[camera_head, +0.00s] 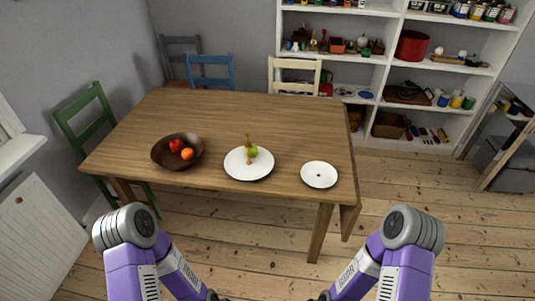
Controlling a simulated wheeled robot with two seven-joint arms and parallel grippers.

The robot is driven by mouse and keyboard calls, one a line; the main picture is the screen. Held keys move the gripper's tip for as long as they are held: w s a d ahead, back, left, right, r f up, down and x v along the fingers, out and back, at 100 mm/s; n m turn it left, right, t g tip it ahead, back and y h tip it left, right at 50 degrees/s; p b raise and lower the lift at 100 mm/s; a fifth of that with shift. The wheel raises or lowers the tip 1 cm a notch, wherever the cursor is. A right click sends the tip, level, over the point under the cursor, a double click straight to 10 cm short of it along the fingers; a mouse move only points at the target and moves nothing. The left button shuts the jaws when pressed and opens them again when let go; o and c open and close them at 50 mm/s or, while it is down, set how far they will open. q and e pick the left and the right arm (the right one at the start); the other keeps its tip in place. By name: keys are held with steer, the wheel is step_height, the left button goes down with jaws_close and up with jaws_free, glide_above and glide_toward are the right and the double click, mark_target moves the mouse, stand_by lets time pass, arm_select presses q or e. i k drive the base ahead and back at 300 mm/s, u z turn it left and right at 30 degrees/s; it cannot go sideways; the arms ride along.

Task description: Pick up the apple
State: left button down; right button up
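A dark brown bowl (156,153) stands on the left part of the wooden table. In it lie a red round fruit that looks like an apple (176,146) and an orange fruit (187,154), close together. My two purple arms come in at the bottom, folded, well short of the table. My grippers are below the picture's edge.
A smaller white plate (319,175) with a tiny dark spot lies at the table's right. The table (225,115) is bare toward the back. Green (88,118), blue (211,68) and cream (295,65) chairs stand around it. Bare floor (400,190) lies right of it.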

mark_target(253, 149)
steer(key=z, duration=0.8)
steer(key=i, duration=1)
steer(key=u, duration=2.2)
